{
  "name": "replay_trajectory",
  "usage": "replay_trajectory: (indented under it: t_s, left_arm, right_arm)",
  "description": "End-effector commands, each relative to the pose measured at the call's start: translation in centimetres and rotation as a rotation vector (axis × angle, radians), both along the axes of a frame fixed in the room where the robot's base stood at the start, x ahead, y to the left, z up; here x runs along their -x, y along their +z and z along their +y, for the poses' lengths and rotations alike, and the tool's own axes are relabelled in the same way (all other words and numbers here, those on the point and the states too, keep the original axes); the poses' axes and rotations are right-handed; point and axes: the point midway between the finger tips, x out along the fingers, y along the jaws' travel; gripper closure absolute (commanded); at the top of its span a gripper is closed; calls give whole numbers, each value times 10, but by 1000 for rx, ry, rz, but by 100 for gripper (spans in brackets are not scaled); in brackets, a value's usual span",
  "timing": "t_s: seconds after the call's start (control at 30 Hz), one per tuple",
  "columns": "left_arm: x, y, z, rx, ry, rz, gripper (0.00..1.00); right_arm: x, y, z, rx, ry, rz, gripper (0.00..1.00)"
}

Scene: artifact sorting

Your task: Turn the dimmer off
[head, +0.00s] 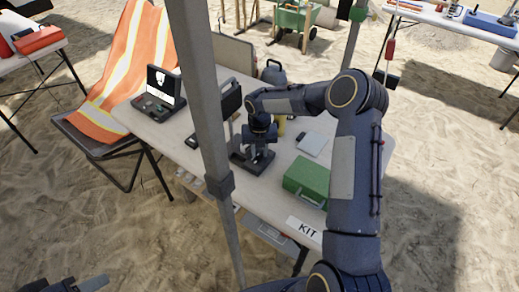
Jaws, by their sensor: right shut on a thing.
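A dark microscope-like device (262,158) stands on the light table, just behind the grey pole in the picture. My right arm comes in from the lower right and reaches over the table to it. My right gripper (259,138) is at the device's upper part and is shut on it. The fingertips are small and partly blend with the device, so the exact part held is unclear. I cannot make out the dimmer. A dark piece of my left gripper (82,285) shows at the bottom left edge, with its jaws not readable.
A grey pole (205,100) crosses in front of the table (215,175). A green box (307,180), a white pad (312,144) and a KIT label (304,229) are on the right side. An open black case (160,95) is at left, beside a chair with an orange vest (125,60).

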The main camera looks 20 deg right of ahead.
Motion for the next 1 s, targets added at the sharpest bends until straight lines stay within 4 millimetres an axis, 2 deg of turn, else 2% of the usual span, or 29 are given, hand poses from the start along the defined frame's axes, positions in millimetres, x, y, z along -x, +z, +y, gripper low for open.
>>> replay_trajectory:
  t_s: [0.53, 0.57, 0.7, 1.0]
  left_arm:
    - [0, 1, 0, 0, 0, 0, 53]
    - [0, 1, 0, 0, 0, 0, 53]
    - [0, 1, 0, 0, 0, 0, 53]
    - [0, 0, 0, 0, 0, 0, 53]
  right_arm:
    - [-1, 1, 0, 0, 24, -3, 98]
    - [-1, 1, 0, 0, 24, -3, 71]
    - [-1, 1, 0, 0, 23, -2, 53]
    - [0, 2, 0, -1, 22, -1, 53]
